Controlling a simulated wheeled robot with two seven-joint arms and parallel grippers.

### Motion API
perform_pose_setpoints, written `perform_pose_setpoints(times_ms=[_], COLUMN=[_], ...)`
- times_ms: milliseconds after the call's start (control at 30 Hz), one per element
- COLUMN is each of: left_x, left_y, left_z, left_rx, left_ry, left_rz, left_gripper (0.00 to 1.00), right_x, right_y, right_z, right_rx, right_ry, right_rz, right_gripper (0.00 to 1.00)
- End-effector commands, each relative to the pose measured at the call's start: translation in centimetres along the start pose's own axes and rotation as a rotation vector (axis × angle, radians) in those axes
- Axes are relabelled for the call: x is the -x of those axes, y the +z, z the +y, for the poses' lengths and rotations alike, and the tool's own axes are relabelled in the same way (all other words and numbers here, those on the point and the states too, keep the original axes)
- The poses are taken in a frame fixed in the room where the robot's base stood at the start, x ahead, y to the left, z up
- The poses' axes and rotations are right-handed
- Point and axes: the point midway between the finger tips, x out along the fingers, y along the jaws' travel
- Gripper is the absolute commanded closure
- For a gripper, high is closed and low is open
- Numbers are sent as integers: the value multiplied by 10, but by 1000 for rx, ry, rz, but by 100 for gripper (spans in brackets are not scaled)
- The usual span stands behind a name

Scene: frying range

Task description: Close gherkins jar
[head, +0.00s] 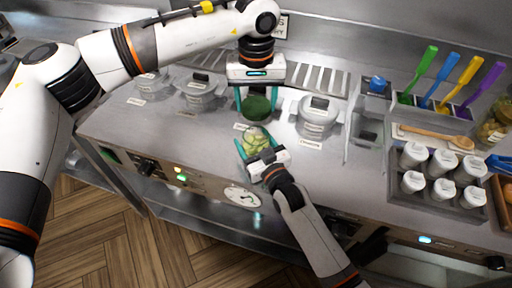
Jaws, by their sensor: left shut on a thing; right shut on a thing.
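The gherkins jar (255,138) shows pale green slices inside and stands near the front edge of the steel counter. My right gripper (256,149) is shut around the jar from the front. A dark green lid (256,108) is above and slightly behind the jar, apart from it. My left gripper (258,104) points down and is shut on the lid, one finger on each side. The jar's mouth is open. Its lower front is partly hidden by my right gripper.
Lidded tubs (318,118) stand right of the lid, with more lidded tubs (201,90) to the left. A rack of white-capped shakers (470,201), a wooden spoon (437,137) and coloured-handled tools (468,71) are at the right. The front panel has a round dial (242,196).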

Motion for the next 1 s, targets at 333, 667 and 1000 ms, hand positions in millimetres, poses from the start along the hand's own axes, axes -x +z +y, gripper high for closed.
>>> perform_pose_setpoints(times_ms=[333,667,1000], left_x=[-38,-50,-52], left_y=[-1,-1,-1], left_z=[0,0,0], left_rx=[0,0,0], left_ry=[1,-1,0], left_rz=[1,-1,-1], left_gripper=[61,61,61], right_x=[0,0,0], right_y=[0,0,0], right_z=[0,0,0], right_rx=[1,1,1], right_ry=[0,0,0], right_rz=[1,1,1], right_gripper=[71,71,71])
